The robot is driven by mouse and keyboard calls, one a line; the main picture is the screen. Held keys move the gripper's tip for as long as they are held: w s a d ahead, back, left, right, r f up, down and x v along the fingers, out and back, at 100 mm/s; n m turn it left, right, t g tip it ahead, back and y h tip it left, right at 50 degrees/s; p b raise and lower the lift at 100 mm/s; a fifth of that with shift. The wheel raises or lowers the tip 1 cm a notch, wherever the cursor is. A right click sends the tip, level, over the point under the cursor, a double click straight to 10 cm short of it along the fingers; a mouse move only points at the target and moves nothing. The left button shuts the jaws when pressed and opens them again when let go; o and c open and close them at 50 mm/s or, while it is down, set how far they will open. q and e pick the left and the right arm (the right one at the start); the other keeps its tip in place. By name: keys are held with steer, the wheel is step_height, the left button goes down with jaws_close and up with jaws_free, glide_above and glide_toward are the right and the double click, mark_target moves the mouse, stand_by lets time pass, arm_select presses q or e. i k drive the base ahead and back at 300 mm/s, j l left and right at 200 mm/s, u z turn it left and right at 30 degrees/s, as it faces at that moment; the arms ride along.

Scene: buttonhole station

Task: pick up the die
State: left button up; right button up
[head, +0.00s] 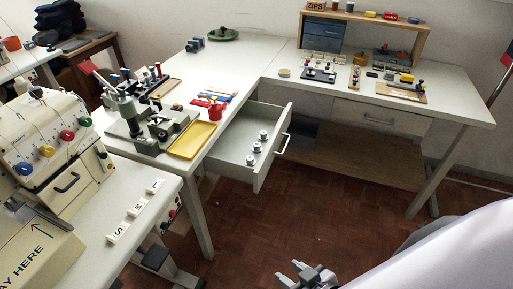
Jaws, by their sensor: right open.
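Three small round metal pieces, which look like dies, stand apart in a row in the open drawer: a far one (264,134), a middle one (257,147) and a near one (251,159). I cannot tell which is the task's die. My right gripper (299,272) is at the bottom of the head view, low over the floor and well short of the drawer (276,167). It is open with nothing between its fingers. My left gripper is not in view.
A press (141,125) and a yellow tray (192,139) sit on the table left of the drawer. The pulled-out drawer's handle (284,144) faces right. A shelf (425,34) stands on the back table. Brown floor (330,210) between the tables is open.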

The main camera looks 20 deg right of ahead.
mark_target(256, 149)
steer(key=i+l+z, duration=0.1)
steer(key=z, duration=0.35)
steer(key=i+l+z, duration=0.1)
steer(key=z, duration=0.35)
steer(key=i+l+z, duration=0.25)
steer(key=i+z, duration=0.2)
